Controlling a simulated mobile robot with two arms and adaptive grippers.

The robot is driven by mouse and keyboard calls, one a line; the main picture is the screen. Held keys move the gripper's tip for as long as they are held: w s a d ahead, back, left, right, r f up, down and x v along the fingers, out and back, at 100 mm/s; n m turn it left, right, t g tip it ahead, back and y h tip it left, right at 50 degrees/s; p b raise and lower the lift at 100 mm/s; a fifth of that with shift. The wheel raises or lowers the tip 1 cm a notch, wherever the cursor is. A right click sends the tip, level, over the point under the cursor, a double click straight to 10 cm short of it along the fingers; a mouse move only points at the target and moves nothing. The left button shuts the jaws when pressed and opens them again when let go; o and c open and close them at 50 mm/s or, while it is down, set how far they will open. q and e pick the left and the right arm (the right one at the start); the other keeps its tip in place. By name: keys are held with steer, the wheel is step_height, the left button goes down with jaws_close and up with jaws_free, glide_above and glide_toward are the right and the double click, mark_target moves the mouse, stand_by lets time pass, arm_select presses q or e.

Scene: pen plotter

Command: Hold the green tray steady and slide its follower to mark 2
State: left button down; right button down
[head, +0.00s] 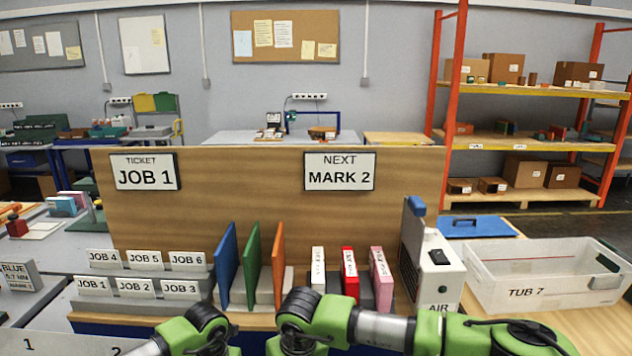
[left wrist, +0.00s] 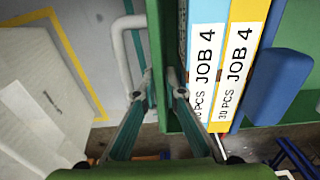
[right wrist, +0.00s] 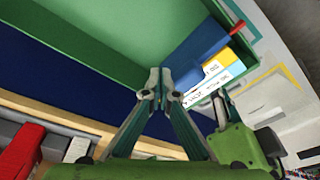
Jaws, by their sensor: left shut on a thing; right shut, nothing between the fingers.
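The green tray (right wrist: 120,30) fills the top of the right wrist view; its wall (left wrist: 170,40) also shows in the left wrist view. My left gripper (left wrist: 162,85) is shut on this wall at one end of the tray; it also appears in the right wrist view (right wrist: 222,105). The blue follower (right wrist: 196,55), with a red piece on its top, stands beside light blue and yellow JOB 4 packs (left wrist: 235,70). My right gripper (right wrist: 155,85) is shut and empty, on the open side of the follower. I cannot tell whether it touches. The tray is not visible in the head view.
A wooden board behind carries signs reading JOB 1 (head: 144,172) and NEXT MARK 2 (head: 339,171). Upright coloured plates (head: 251,268), a grey AIR unit (head: 430,265) and a white TUB 7 (head: 545,275) stand along the bench. The tray floor before the follower is empty.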

arm_select(q)
steer(key=shift+a, duration=0.1)
arm_select(e)
steer(key=shift+f, duration=0.35)
steer(key=shift+x, duration=0.8)
steer(key=shift+s+a, duration=0.1)
steer(key=shift+a, duration=0.65)
stand_by(0.8)
arm_select(q)
steer(key=shift+s+d, duration=0.1)
steer(key=shift+d, duration=0.2)
arm_select(e)
steer(key=shift+a+r, duration=0.1)
steer(key=shift+a, duration=0.45)
steer(key=shift+d, duration=0.25)
arm_select(q)
steer(key=shift+a, duration=0.3)
arm_select(e)
steer(key=w+v, duration=0.1)
steer(key=v, duration=0.6)
steer(key=shift+d+r, duration=0.2)
steer(key=shift+r, duration=0.3)
steer(key=shift+w, duration=0.1)
